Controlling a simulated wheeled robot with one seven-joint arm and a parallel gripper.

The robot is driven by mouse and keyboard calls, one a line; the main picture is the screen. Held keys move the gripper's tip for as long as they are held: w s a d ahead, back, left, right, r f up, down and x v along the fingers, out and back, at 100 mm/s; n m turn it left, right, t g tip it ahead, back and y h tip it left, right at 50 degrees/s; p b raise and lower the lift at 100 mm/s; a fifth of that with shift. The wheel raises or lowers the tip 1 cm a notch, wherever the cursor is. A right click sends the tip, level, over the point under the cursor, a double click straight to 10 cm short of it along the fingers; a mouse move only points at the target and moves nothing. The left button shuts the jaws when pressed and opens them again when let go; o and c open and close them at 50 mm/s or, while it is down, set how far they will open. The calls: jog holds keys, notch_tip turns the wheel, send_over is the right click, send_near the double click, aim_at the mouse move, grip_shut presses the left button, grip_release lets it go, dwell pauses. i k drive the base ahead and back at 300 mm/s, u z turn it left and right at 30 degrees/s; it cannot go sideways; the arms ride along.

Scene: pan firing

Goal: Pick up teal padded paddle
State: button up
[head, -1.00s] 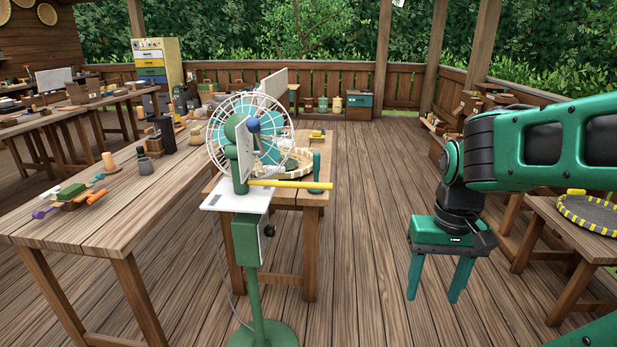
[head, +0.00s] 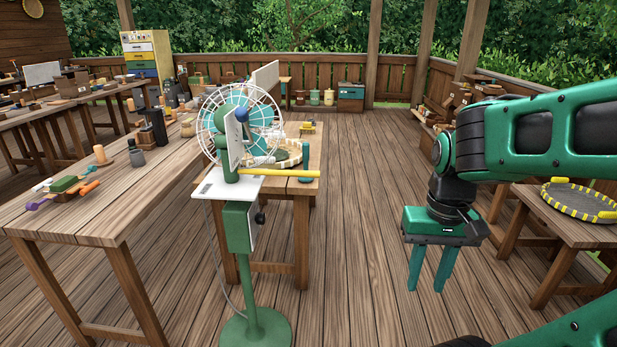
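A teal upright piece (head: 307,164) stands at the right edge of the middle work table (head: 290,201), behind the fan stand. It may be the padded paddle, but it is too small to tell. My gripper (head: 427,288) hangs at the right, pointing down over the bare floor. Its two teal fingers are apart, with nothing between them. It is well to the right of the teal piece and nearer to me.
A green fan on a stand (head: 239,225), with a yellow bar (head: 290,173), stands in front of the middle table. A long table (head: 110,208) with small tools is at left. A side table (head: 560,229) bears a yellow-black rimmed tray (head: 567,207). Floor between is clear.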

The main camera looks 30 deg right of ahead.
aim_at(306, 145)
jog(key=k, duration=0.4)
jog(key=z, duration=0.75)
jog(key=i, duration=1.05)
jog(key=z, duration=0.4)
jog(key=i, duration=1.2)
jog(key=u, duration=0.65)
jog(key=i, duration=0.5)
jog(key=u, duration=0.25)
